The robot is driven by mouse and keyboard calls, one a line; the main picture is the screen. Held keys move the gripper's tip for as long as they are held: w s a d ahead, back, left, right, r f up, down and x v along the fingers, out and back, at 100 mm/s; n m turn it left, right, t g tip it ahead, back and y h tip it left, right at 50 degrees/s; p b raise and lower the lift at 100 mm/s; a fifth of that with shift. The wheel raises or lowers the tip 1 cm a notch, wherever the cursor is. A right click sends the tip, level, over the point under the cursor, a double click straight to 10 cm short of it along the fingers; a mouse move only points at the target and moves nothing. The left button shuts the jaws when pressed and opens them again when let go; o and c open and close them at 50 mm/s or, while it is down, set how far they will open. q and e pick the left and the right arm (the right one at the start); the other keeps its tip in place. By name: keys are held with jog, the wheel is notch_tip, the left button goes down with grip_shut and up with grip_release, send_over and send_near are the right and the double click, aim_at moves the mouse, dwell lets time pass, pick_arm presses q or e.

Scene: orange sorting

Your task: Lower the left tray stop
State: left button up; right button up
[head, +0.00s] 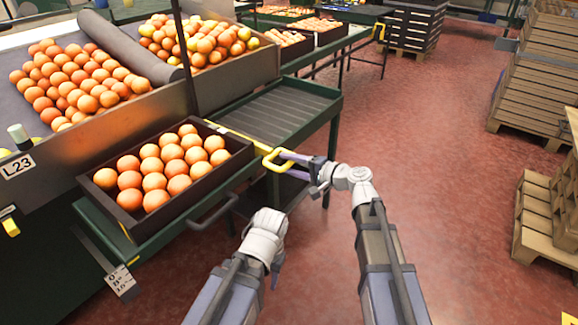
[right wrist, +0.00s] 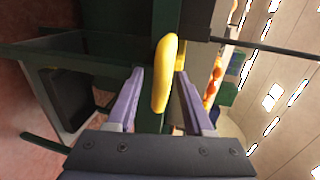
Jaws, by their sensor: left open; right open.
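My right gripper (head: 287,163) is at this handle. In the right wrist view the yellow handle (right wrist: 165,75) stands between the two open purple fingers (right wrist: 160,88), with a gap visible on the left side; I cannot tell whether the right finger touches it. My left gripper (head: 277,272) hangs low in front of the bench, mostly hidden behind its own wrist, with nothing seen in it.
An empty green roller tray bed (head: 275,112) lies right of the crate. Sloped bins of oranges (head: 75,85) stand behind. Another yellow handle (head: 379,31) is farther back. Wooden pallets (head: 545,215) stand at the right. The red floor (head: 450,170) between is clear.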

jog(key=shift+w+a, duration=0.1)
jog(key=shift+a, duration=0.05)
grip_shut()
dwell(0.4)
dwell(1.0)
